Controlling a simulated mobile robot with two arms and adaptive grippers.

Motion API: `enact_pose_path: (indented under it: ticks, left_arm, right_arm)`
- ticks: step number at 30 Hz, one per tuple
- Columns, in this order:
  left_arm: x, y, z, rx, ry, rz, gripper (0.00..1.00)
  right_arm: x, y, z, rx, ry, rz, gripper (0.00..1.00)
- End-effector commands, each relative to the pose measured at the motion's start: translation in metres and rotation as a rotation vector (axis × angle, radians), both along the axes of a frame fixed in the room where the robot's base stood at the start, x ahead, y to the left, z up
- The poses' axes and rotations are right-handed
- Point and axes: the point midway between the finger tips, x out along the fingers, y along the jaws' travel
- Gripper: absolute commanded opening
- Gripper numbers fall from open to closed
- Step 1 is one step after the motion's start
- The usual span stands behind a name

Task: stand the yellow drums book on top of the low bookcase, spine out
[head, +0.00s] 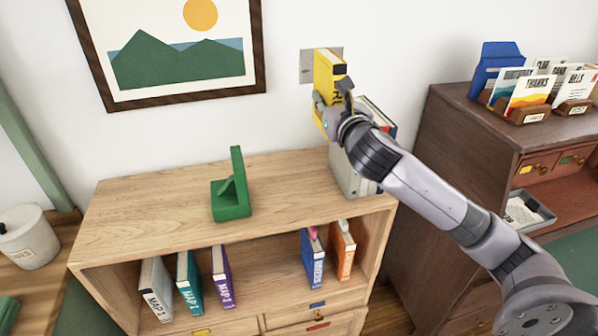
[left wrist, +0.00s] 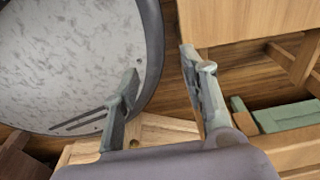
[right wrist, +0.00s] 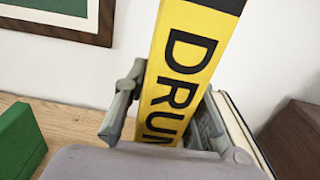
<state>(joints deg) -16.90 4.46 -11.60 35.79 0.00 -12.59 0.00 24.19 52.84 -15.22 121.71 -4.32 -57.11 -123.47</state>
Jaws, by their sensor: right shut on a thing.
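The yellow drums book (head: 328,75) is upright above the right end of the low bookcase (head: 150,200) in the head view. My right gripper (head: 333,110) is shut on it. In the right wrist view the yellow drums book (right wrist: 186,70) shows its spine with black lettering, between the fingers of my right gripper (right wrist: 165,115).
A green bookend (head: 232,202) stands mid-top. A pale book (head: 350,175) and other books stand at the right end, partly behind my right arm. The top's left part is clear. A desk (head: 440,130) stands right.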

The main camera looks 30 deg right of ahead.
Motion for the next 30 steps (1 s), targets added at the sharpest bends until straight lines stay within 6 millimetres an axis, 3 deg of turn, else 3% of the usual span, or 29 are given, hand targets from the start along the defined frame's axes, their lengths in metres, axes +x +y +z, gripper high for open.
enact_pose_path:
  ticks: [3,12,30]
  left_arm:
    - [0.005,0.003,-0.006,0.002,-0.008,0.002,0.40]
    - [-0.004,0.004,-0.017,0.005,0.006,0.003,0.40]
    - [-0.008,0.004,-0.029,0.005,0.012,0.001,0.40]
  right_arm:
    - [0.000,0.000,-0.035,0.004,0.006,0.000,0.00]
    - [-0.001,0.000,-0.111,0.004,0.003,-0.001,0.00]
    - [0.000,0.001,-0.182,0.000,-0.002,0.001,0.00]
